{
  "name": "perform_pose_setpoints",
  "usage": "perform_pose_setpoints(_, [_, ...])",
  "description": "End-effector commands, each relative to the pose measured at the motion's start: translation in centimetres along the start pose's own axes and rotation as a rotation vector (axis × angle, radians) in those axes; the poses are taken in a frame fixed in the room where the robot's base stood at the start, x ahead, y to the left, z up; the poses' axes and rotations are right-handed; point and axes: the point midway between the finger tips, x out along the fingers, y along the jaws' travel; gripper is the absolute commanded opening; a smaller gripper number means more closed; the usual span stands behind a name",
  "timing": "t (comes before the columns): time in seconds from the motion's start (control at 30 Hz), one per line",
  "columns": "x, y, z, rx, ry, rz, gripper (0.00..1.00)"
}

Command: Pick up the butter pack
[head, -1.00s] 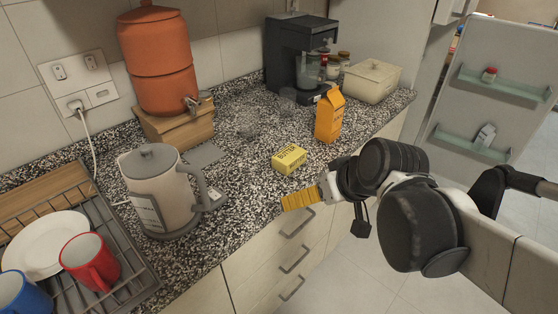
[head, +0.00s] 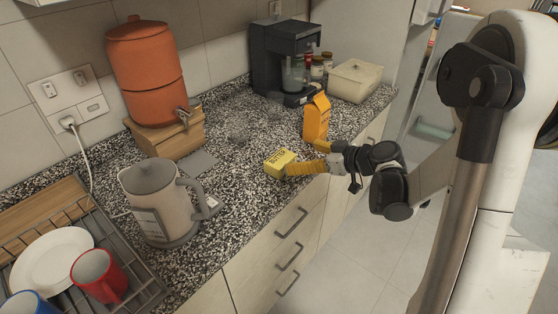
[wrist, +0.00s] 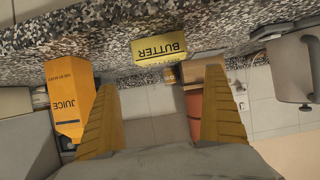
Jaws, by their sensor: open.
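The yellow butter pack (head: 279,162) lies on the speckled counter near its front edge. In the wrist view the butter pack (wrist: 159,49) shows upside down, ahead of the fingertips and between their lines. My gripper (head: 292,169) has yellow ribbed fingers and comes in from the right, low over the counter. Its fingers reach the pack's right side in the head view; whether they touch it I cannot tell. In the wrist view my gripper (wrist: 160,85) is open, with nothing between its fingers.
An orange juice carton (head: 316,118) stands just behind my gripper. A kettle (head: 157,200) stands to the left, near a dish rack (head: 140,281). A coffee machine (head: 284,55) and a lidded cream box (head: 354,80) are at the back.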

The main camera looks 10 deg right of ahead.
Motion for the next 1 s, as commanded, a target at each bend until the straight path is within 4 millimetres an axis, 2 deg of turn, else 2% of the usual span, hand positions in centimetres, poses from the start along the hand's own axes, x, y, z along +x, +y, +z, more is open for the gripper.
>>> perform_pose_setpoints(0.13, [2.8,-0.1,0.3,-0.001,0.0,-0.002,1.0])
perform_pose_setpoints(0.37, [5.0,-0.2,0.4,0.001,-0.002,-0.001,1.0])
perform_pose_setpoints(0.53, [7.5,-0.6,1.2,0.0,-0.001,-0.002,1.0])
perform_pose_setpoints(0.63, [8.9,-0.6,1.1,0.0,-0.001,-0.002,1.0])
perform_pose_setpoints(0.87, [9.3,-0.5,0.8,0.002,-0.002,0.001,1.0])
perform_pose_setpoints(0.9, [9.3,-0.5,0.8,0.002,-0.002,0.001,0.97])
perform_pose_setpoints(0.97, [9.3,-0.5,0.8,0.002,-0.002,0.001,0.79])
perform_pose_setpoints(1.0, [9.3,-0.5,0.8,0.002,-0.002,0.001,0.66])
